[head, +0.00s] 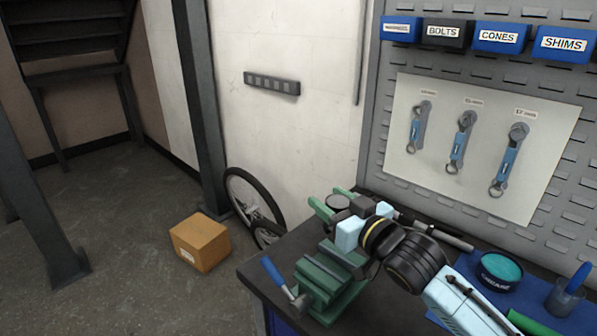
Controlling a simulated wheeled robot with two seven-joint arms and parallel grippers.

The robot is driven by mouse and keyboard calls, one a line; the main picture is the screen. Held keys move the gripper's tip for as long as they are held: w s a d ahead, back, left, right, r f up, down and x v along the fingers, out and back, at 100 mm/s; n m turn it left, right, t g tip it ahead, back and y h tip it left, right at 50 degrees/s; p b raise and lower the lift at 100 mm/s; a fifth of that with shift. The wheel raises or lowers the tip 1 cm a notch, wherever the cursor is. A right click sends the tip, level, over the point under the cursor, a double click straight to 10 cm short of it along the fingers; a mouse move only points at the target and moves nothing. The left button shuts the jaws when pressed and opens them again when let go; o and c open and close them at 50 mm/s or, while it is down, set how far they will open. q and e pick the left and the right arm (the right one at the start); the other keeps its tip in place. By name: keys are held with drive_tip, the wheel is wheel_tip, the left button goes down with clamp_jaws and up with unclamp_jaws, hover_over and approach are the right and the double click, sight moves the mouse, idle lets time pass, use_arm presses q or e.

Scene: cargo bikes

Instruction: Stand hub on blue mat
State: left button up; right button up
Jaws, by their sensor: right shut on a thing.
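My right gripper (334,203) reaches in from the lower right, beyond the vise. Its two green fingers are shut on a small round grey and dark piece that appears to be the hub (338,202). The hub is small here and partly hidden by the fingers, so its tilt is hard to tell. The blue mat (470,262) lies on the bench at the right, apart from the hub. My right forearm covers part of the mat's left side. My left gripper is not in view.
A grease tin (499,272) and a cup with a blue brush (563,298) take up the mat's right side. A metal bar (440,234) lies behind my wrist.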

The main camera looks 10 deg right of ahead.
drive_tip(key=s+d+f+m+t+h, duration=0.1)
drive_tip(key=s+d+f+m+h, duration=0.1)
drive_tip(key=s+d+f+h, duration=0.1)
drive_tip(key=s+d+f+m+h, duration=0.3)
drive_tip(key=s+f+h, duration=0.1)
drive_tip(key=s, duration=0.4)
drive_tip(key=shift+s+f+t+h, duration=0.3)
drive_tip(key=shift+f+t+h, duration=0.1)
drive_tip(key=shift+f, duration=0.2)
